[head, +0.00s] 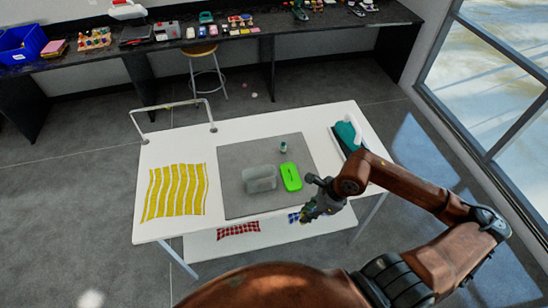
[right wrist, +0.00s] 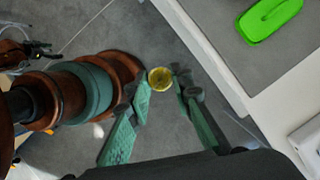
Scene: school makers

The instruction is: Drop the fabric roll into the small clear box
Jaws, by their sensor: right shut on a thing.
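The small clear box (head: 260,179) stands open-topped on the grey mat in the head view, left of the green case. My right gripper (head: 308,214) is in front of the table's front edge, to the lower right of the clear box and apart from it. In the right wrist view my right gripper (right wrist: 161,90) has its fingers closed around a round yellow thing, which looks like the end of the fabric roll (right wrist: 159,78). Grey floor shows behind the roll. Most of the roll is hidden in the head view. My left gripper is not in view.
A bright green case (head: 290,177) lies beside the box, with a small bottle (head: 283,147) behind. Yellow wavy fabric (head: 175,190) covers the table's left. A dark tray with teal cloth (head: 345,134) stands right. Red checked cloth (head: 238,229) lies on the lower shelf.

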